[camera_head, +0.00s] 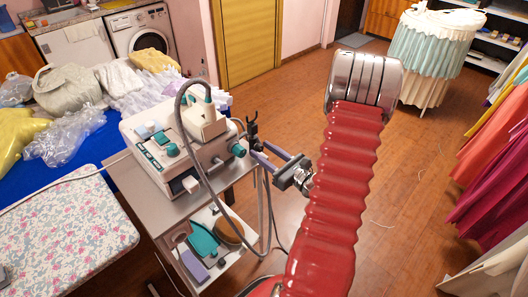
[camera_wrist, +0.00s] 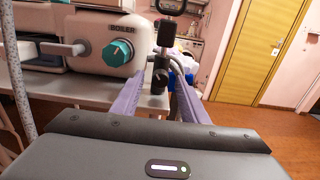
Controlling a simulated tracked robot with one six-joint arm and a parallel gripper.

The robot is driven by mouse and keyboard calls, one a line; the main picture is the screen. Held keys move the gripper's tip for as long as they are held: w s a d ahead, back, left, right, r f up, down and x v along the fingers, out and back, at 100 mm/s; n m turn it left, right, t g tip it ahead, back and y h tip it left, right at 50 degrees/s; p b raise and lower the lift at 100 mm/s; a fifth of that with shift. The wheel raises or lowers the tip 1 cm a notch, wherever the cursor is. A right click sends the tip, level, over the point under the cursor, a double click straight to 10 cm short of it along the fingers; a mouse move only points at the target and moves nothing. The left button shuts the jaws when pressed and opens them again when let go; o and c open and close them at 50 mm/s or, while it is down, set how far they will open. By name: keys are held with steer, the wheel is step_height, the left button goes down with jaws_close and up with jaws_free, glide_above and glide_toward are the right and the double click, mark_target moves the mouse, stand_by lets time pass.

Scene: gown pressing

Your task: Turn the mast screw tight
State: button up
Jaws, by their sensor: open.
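The mast (camera_head: 252,130) is a thin upright at the right end of the steam station, with a black fork on top. In the wrist view the mast (camera_wrist: 166,38) stands straight ahead, and a small dark screw (camera_wrist: 160,75) sits low on it. My gripper (camera_head: 258,150) has two purple fingers, spread apart and pointing at the mast. In the wrist view my gripper (camera_wrist: 160,85) has the screw between the lines of its fingers, with clear gaps on both sides. I cannot tell whether the tips reach past the screw.
The boiler (camera_head: 180,140) stands on a metal table (camera_head: 165,200), left of my gripper. Its teal knob (camera_wrist: 121,50) is close to the left finger. A grey hose (camera_head: 212,175) loops down in front of the table. The wooden floor (camera_head: 290,105) behind the mast is clear.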

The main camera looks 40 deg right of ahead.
steer(key=shift+w, duration=0.15)
jaws_close()
stand_by(0.4)
